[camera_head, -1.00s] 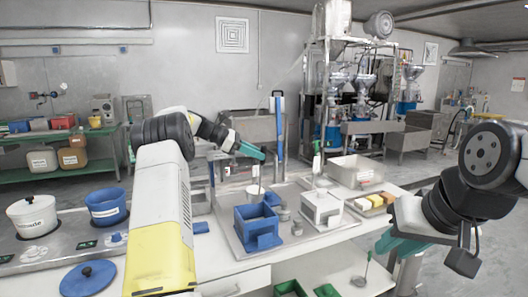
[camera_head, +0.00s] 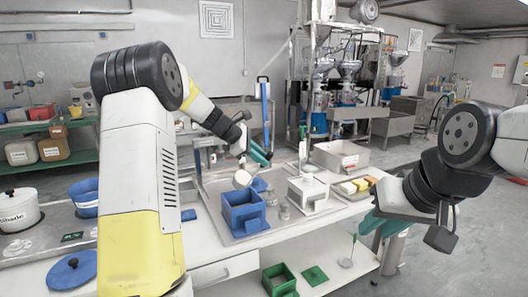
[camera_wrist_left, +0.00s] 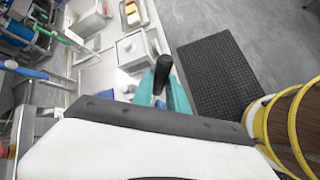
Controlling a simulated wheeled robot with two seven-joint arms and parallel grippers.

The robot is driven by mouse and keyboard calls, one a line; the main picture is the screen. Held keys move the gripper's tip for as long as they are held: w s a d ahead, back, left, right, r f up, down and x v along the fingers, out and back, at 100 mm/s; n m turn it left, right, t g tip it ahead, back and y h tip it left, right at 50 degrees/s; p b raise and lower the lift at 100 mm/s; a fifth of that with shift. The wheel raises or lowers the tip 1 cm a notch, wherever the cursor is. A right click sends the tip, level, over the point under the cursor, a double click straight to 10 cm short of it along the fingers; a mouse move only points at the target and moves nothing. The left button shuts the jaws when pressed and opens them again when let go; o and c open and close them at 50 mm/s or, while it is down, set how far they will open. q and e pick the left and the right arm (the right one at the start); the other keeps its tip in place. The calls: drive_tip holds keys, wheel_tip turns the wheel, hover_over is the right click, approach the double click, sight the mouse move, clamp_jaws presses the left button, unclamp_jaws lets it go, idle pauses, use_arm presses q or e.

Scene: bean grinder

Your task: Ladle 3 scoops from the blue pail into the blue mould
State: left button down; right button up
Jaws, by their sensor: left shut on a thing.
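The blue pail (camera_head: 86,198) stands on the counter at the left in the head view, partly hidden by my left arm. The blue mould (camera_head: 244,222) sits on a metal tray on the white table. My left gripper (camera_head: 260,155) is above and behind the mould, shut on a ladle, whose black handle (camera_wrist_left: 163,72) shows between the teal fingers in the left wrist view. The ladle's pale bowl (camera_head: 243,179) hangs just above the mould's back side; its contents cannot be made out. My right gripper (camera_head: 378,224) is at the right, off the table's front; its fingers are unclear.
A white mould (camera_head: 308,194) stands right of the blue one, with a metal bin (camera_head: 340,156) behind it. A white pot (camera_head: 18,212) and blue lid (camera_head: 70,269) are at the left. A green box (camera_head: 279,281) is on the lower shelf.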

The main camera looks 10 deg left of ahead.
use_arm(q)
drive_tip(key=s+d+f+m+t+y, duration=0.2)
drive_tip(key=d+f+y, duration=0.3)
drive_tip(key=f, duration=0.5)
drive_tip(key=shift+s+d+m+t, duration=0.2)
drive_tip(key=shift+s+m+t, duration=0.2)
drive_tip(key=shift+s, duration=0.25)
idle(0.5)
